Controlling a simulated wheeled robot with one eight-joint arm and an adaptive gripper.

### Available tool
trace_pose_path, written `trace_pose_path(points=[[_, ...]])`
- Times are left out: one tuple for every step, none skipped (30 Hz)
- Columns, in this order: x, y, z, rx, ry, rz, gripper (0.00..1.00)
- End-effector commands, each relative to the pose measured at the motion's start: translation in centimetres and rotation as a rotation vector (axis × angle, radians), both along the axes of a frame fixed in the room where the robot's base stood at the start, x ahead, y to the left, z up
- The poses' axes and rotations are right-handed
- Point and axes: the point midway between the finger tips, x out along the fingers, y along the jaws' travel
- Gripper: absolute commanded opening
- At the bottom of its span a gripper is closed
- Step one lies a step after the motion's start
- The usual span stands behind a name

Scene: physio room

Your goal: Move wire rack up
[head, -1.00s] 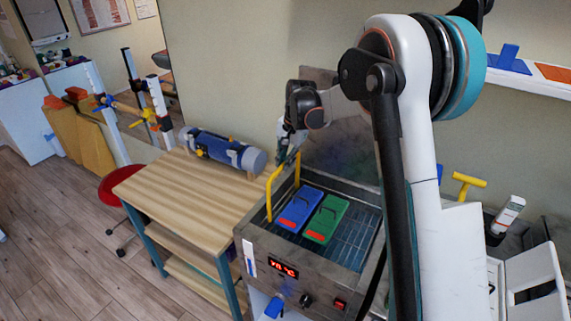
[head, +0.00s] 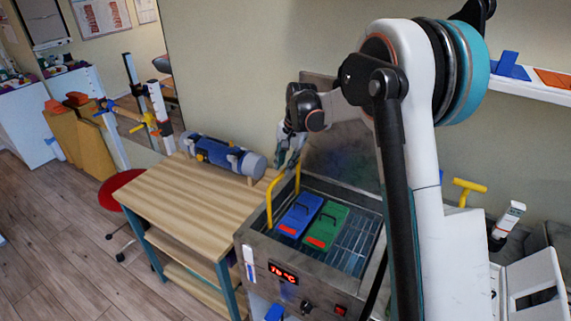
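The wire rack (head: 353,246) lies inside a metal heated tank (head: 330,285) with a lit red display. A yellow handle (head: 271,200) stands up at the rack's left side. A blue pack (head: 300,214) and a green pack (head: 327,226), each with a red label, lie side by side on the rack. My gripper (head: 287,158) is above the tank's back left, close to the top of the yellow handle. It is small and dark here, and I cannot tell whether its fingers are open or touch the handle.
A wooden table (head: 170,195) stands left of the tank, with a blue roll-shaped device (head: 225,155) at its back. The tank's raised lid (head: 340,140) is behind the rack. A red stool (head: 118,190) is at left. A wall shelf (head: 520,85) is at upper right.

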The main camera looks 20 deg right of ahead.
Motion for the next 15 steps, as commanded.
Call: trace_pose_path(points=[[-0.1,-0.1,0.6,0.000,0.000,0.000,0.21],[-0.2,-0.2,1.0,0.000,0.000,-0.001,0.21],[-0.3,-0.2,1.6,0.000,0.000,-0.001,0.21],[-0.4,-0.3,2.1,0.000,0.000,-0.001,0.21],[-0.4,-0.4,2.7,0.000,0.000,-0.001,0.21],[-0.5,-0.5,3.5,0.000,0.000,-0.001,0.21],[-0.6,-0.6,4.1,0.000,0.000,-0.001,0.21],[-0.7,-0.7,4.7,0.000,0.000,-0.001,0.21],[-0.8,-0.8,5.6,0.000,0.000,-0.001,0.21],[-0.9,-0.9,6.2,0.000,0.000,-0.001,0.21],[-1.0,-1.0,6.7,0.000,0.000,-0.001,0.21],[-1.1,-1.1,7.5,0.000,0.000,-0.001,0.21],[-1.2,-1.1,8.0,0.000,0.000,-0.001,0.21],[-1.2,-1.2,8.5,0.000,0.000,-0.001,0.21],[-1.3,-1.3,9.1,0.000,0.000,-0.001,0.21]])
